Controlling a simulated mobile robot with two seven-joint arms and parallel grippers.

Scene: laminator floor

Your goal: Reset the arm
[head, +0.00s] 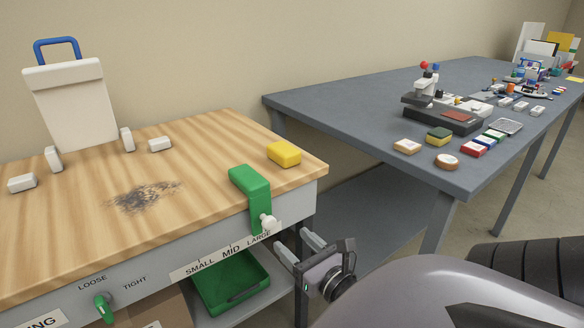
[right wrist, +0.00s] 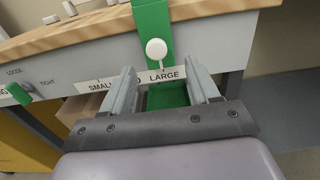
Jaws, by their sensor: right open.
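My right gripper (head: 298,246) is open and empty. It is in front of the wooden bench (head: 75,221), just below and right of a white knob (head: 268,222). The knob is at the lower end of a green lever (head: 250,190) that hangs over the bench's front edge. The knob is above a label strip reading SMALL, MID, LARGE (head: 225,255). In the right wrist view, the two fingers (right wrist: 163,85) point toward the bench front, with the white knob (right wrist: 156,49) beyond and between them. The knob and fingers look apart. My left gripper is not in view.
A green tray (head: 232,282) is on the shelf under the bench. A green LOOSE/TIGHT knob (head: 104,308) is on the front panel. A yellow block (head: 284,153) and several white blocks lie on top. A grey table (head: 350,105) with many small items stands at right.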

